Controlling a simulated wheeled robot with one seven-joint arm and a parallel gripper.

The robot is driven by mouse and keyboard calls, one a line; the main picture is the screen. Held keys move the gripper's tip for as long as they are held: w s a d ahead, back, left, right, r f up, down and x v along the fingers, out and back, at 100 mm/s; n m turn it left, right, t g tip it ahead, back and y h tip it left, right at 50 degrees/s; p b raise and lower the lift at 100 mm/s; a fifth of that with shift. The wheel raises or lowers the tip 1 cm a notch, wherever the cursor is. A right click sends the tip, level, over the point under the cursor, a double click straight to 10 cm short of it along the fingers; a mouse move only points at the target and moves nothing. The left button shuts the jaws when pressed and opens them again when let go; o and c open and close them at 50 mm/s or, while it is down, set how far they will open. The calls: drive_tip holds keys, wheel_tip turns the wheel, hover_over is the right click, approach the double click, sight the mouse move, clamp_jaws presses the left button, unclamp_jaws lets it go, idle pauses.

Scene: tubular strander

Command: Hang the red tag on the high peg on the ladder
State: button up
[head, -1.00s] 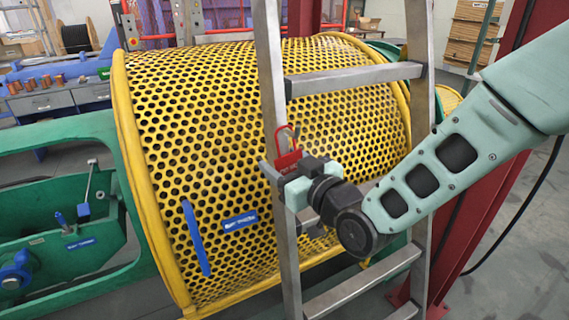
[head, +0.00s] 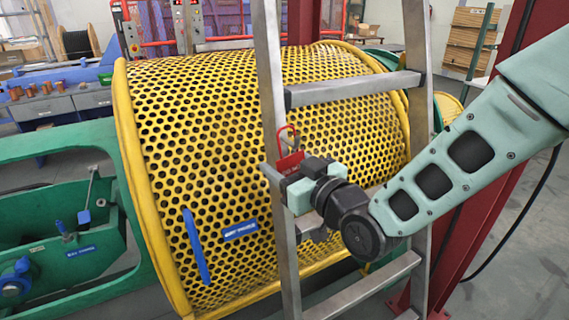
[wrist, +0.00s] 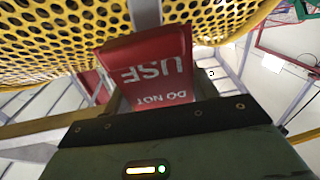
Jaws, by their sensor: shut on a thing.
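My gripper (head: 292,184) is shut on the red tag (head: 290,162) and holds it upright in front of the ladder's left rail (head: 270,90). The tag's red loop (head: 288,136) stands above its body, beside the rail and below the upper rung (head: 350,88). I cannot make out the high peg in either view. Whether the loop touches anything is unclear.
The yellow perforated guard drum (head: 210,150) fills the space close behind the ladder. A red column (head: 470,210) stands right of it, behind my arm. A green machine frame (head: 60,190) lies to the left, and a blue bench (head: 60,105) stands farther back.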

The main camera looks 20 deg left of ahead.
drive_tip(key=s+b+v, duration=0.1)
drive_tip(key=b+v, duration=0.1)
drive_tip(key=v, duration=0.6)
drive_tip(key=shift+a, duration=0.3)
idle(0.5)
drive_tip(key=w+d+f+m+t+h+p, duration=0.1)
drive_tip(key=w+d+f+m+t+h, duration=0.2)
drive_tip(key=w+d, duration=0.6)
drive_tip(key=w+d+f+m+t+h+p, duration=0.1)
drive_tip(key=w+d+f+m+t+h, duration=0.2)
drive_tip(key=w+d, duration=0.6)
drive_tip(key=d+f+m+h, duration=0.1)
drive_tip(key=d+m+h, duration=0.1)
drive_tip(key=d, duration=0.6)
drive_tip(key=w+d+f+m+t+h, duration=0.1)
drive_tip(key=d+h, duration=0.3)
drive_tip(key=d, duration=0.5)
drive_tip(key=d+f+m+t+h, duration=0.1)
drive_tip(key=d+f+m+h, duration=0.1)
drive_tip(key=d, duration=0.7)
drive_tip(key=shift+w+d+f+m+h+p, duration=0.2)
drive_tip(key=shift+w+f+m+h+p, duration=0.15)
drive_tip(key=shift+f+h, duration=0.25)
